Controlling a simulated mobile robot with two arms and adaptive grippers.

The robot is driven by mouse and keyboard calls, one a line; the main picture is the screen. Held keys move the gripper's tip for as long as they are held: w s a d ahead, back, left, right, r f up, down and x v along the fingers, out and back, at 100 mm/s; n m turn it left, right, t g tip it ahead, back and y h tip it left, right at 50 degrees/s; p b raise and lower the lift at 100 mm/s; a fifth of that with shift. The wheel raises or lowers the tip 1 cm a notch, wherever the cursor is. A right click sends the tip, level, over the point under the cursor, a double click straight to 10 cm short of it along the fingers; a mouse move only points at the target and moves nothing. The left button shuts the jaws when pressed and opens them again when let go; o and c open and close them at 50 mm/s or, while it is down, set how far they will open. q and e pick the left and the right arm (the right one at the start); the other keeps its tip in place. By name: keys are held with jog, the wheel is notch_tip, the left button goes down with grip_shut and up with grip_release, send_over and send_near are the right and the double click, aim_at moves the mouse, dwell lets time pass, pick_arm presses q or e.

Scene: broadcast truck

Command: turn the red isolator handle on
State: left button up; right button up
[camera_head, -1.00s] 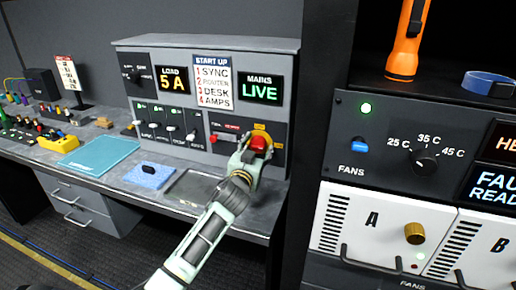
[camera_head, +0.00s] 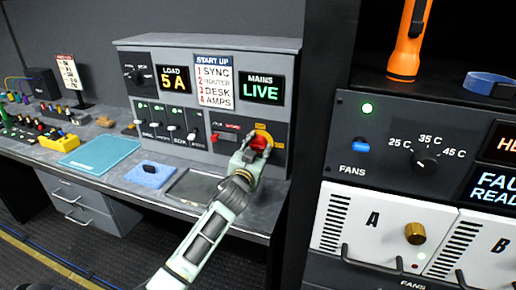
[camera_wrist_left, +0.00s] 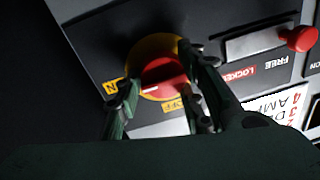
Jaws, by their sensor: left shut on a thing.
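The red isolator handle (camera_head: 261,142) sits on a round yellow plate (camera_head: 266,134) at the right end of the desk's upright panel. My left gripper (camera_head: 254,149) is at the handle and shut on it. In the left wrist view the red handle (camera_wrist_left: 166,72) lies between the two fingers of the left gripper (camera_wrist_left: 162,80), with the yellow plate (camera_wrist_left: 142,52) behind. A white mark on the handle points to the lower left, toward the ON label (camera_wrist_left: 112,87); the OFF label (camera_wrist_left: 175,105) is below. The fingers partly hide the handle. My right gripper is not in view.
A red slide with LOCKED and FREE labels (camera_wrist_left: 250,69) is beside the handle. The MAINS display (camera_head: 261,88) reads LIVE. A blue pad (camera_head: 148,175) and grey tray (camera_head: 192,187) lie on the desk. A rack with a fan panel (camera_head: 400,145) stands close on the right.

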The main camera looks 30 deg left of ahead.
pick_arm(q)
jog(key=shift+d, duration=0.15)
jog(key=o, duration=1.1)
jog(key=v, duration=1.2)
jog(key=shift+f, duration=0.1)
